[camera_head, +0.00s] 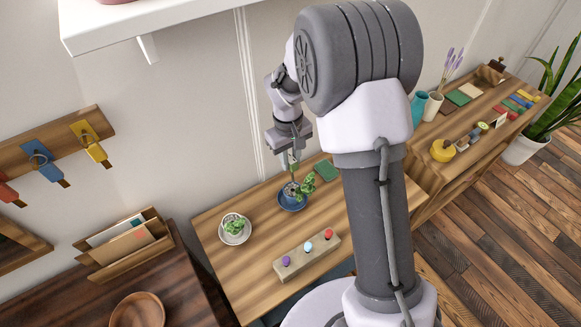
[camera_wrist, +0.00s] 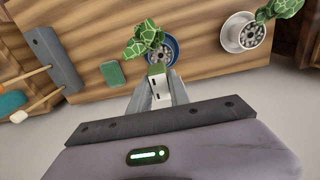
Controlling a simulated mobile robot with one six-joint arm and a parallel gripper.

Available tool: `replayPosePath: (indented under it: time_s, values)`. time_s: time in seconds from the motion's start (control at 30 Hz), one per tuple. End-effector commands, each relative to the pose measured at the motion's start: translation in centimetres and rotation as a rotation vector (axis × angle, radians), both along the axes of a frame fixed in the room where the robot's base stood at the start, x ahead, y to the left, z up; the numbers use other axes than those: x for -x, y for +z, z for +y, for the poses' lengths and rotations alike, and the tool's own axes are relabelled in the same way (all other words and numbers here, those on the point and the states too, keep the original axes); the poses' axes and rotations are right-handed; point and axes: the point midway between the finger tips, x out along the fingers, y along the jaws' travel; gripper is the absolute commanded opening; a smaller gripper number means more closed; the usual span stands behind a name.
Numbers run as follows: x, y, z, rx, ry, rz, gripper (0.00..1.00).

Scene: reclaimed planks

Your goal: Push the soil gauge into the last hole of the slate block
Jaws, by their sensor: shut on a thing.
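My gripper (camera_head: 291,160) points down just above the blue pot (camera_head: 292,203) with a leafy plant. In the wrist view my gripper (camera_wrist: 158,80) is shut on the soil gauge (camera_wrist: 160,92), a small pale body with dark slits and an olive-green end. The gauge's lower end is hidden, so I cannot tell whether it touches the soil. A dark grey bar, apparently the slate block (camera_wrist: 52,57), lies left in the wrist view, apart from my gripper.
A white pot (camera_head: 235,229) with a plant stands left of the blue pot. A pale block (camera_head: 318,262) with purple, light-blue and red knobs lies at the table's front. A green pad (camera_head: 326,170) lies behind. A letter rack (camera_head: 125,243) stands on the dark cabinet at left.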

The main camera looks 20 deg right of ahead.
Motion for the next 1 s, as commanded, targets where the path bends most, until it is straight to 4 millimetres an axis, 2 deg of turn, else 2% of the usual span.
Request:
replayPosePath:
  time_s: [0.1, 0.7, 0.8, 1.0]
  values:
    - [0.0, 1.8, 0.0, 0.000, -0.001, 0.000, 0.00]
    - [0.0, 6.9, 0.0, 0.000, -0.001, 0.001, 0.00]
    - [0.0, 7.5, 0.0, -0.001, -0.001, 0.001, 0.00]
    - [0.0, 7.4, 0.0, -0.001, -0.001, 0.001, 0.00]
